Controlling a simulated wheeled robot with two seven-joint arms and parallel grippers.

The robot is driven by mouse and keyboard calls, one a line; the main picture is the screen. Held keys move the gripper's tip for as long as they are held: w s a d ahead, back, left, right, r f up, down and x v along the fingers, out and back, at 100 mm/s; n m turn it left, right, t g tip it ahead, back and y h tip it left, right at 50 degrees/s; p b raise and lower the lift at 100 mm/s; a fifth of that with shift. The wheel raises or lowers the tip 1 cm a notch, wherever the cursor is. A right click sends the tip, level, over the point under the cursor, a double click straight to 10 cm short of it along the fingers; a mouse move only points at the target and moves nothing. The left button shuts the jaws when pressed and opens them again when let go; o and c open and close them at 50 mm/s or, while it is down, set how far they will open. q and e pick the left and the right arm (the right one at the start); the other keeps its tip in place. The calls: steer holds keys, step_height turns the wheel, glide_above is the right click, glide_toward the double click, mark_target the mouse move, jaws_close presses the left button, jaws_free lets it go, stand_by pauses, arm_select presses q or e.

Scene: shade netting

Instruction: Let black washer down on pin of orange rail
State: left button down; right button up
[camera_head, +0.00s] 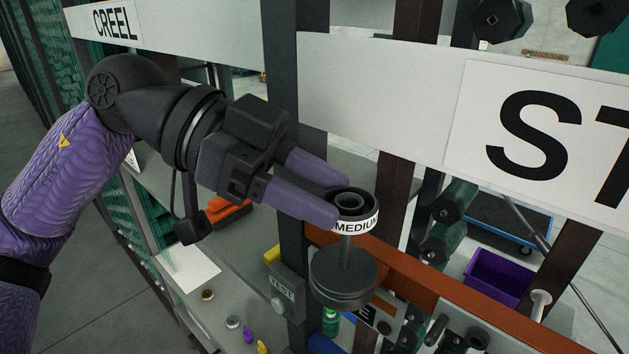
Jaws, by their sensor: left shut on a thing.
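My left gripper (341,197), with two purple fingers, is shut at a black ring-shaped washer (372,200). A white band lettered MEDIUM (357,224) shows on the front just below the ring's top. A thin grey upright pin (346,249) shows directly beneath it. The pin rises from a thick round black disc stack (343,278) beside the orange rail (430,285). Whether the pin's tip is inside the washer's hole is hidden. My right gripper is not in view.
A dark post (284,100) stands close behind the left gripper. A grey TEST box (287,295) is left of the discs. A grey shelf (215,315) holds small parts. Dark green rollers (455,202) and a purple bin (497,278) are to the right.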

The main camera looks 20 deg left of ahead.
mark_target(340, 254)
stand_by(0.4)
arm_select(q)
steer(key=shift+p, duration=0.3)
stand_by(0.4)
steer(key=shift+f+b, duration=1.85)
steer(key=shift+f, duration=0.85)
steer(key=shift+c, duration=0.6)
jaws_free()
